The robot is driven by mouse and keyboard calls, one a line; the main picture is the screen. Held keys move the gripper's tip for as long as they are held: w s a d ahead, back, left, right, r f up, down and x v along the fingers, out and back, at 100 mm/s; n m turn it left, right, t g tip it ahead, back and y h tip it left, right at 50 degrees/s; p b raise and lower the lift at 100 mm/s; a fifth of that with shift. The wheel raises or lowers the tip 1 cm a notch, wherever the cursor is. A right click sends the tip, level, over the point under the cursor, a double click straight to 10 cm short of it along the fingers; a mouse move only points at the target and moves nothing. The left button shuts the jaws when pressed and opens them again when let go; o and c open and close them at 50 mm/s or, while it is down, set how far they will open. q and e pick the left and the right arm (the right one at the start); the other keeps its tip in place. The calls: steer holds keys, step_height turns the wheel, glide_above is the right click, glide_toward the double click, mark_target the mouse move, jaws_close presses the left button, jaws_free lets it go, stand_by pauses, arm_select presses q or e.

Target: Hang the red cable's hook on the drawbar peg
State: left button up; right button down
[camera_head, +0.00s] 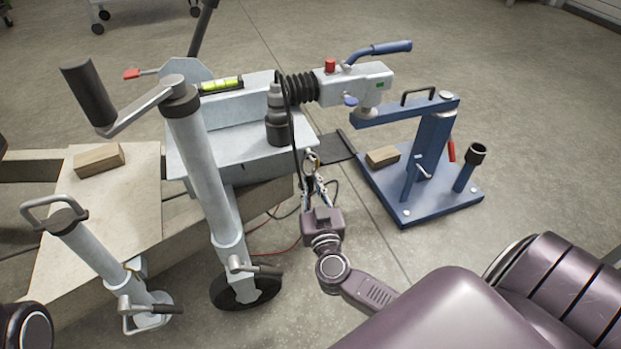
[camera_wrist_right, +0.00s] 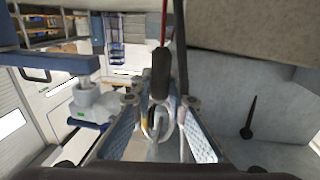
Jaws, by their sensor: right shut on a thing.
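My right gripper (camera_head: 315,186) is below the grey drawbar (camera_head: 245,150), near its front end. It is shut on the metal hook (camera_wrist_right: 158,122), which sits between the two fingers in the right wrist view. A black sleeve (camera_wrist_right: 161,72) and the red cable (camera_wrist_right: 163,28) run up from the hook in that view. The red cable also shows low near the floor in the head view (camera_head: 285,249). A dark, thin peg-like piece (camera_wrist_right: 248,118) stands out from a grey surface, right of and apart from the hook; I cannot tell surely whether it is the drawbar peg. My left gripper is out of view.
The coupling head (camera_head: 358,88) rests over a blue stand (camera_head: 425,160) to the right. A black cable (camera_head: 294,140) hangs close to my right gripper. The jockey wheel (camera_head: 245,290) stands to the left.

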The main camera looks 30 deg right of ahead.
stand_by(0.4)
steer(key=c, duration=1.8)
jaws_free()
steer(key=v, duration=1.2)
steer(key=shift+a+f, duration=0.1)
